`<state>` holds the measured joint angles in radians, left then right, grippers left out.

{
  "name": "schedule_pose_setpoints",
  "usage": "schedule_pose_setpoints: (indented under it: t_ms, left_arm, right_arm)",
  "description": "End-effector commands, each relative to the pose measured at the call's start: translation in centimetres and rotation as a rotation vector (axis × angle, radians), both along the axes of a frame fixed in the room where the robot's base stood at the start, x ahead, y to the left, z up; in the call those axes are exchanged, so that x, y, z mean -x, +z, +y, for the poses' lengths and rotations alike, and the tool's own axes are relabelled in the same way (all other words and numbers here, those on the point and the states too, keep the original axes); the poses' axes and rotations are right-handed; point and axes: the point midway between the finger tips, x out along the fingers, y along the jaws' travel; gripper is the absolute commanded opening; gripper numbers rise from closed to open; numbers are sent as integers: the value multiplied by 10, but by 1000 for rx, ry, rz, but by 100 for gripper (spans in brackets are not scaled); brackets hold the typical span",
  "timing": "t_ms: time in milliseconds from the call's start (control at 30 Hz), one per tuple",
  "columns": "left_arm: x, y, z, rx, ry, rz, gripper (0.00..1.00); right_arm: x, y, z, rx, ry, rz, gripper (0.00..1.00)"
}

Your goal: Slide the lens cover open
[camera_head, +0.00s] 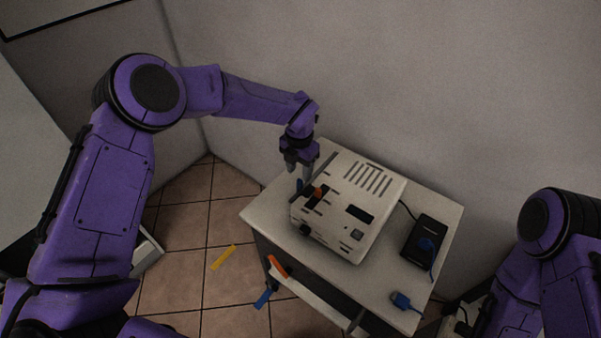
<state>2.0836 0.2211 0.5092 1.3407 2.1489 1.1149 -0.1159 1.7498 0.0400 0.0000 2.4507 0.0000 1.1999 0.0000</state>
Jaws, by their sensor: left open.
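A white box-shaped device (345,215) with vent slots stands on a small white table. Its front, facing the lower left, has dark openings and a dark round knob (305,230). A dark slanted bar (320,172) and a small orange piece (319,192) show at its left end. I cannot tell which part is the lens cover or how far it is open. My left gripper (300,177) points down, open, at that left end close to the bar. Whether it touches is unclear. My right arm shows at lower right, but its gripper is out of view.
The white table (265,213) also bears a black box (424,242) with a blue plug and cable, and a blue connector (402,300) near its front right. Orange and blue pieces hang at the table's front. A yellow strip (223,257) lies on the tiled floor. Walls stand close behind.

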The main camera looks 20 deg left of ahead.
Motion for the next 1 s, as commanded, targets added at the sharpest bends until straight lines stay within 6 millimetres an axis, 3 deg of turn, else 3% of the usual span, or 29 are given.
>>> schedule_pose_setpoints:
  t_ms: [33,233,533,700,867,1000]
  left_arm:
    - [1,-7,0,-1,-1,4,46]
    - [-1,-37,-1,-1,-3,0,46]
    - [-1,-43,-1,-1,-2,-1,46]
    - [-1,-43,-1,-1,-2,-1,0]
    - [-2,-44,-1,0,-2,-2,0]
    - [-20,-53,-8,-3,-5,-7,0]
  right_arm:
    - [0,9,0,1,0,-1,47]
    - [0,16,0,0,0,-1,47]
    - [0,16,0,1,0,-1,47]
    - [0,16,0,1,0,-1,47]
    - [0,14,0,1,0,-1,47]
    - [-1,-9,0,0,0,-1,47]
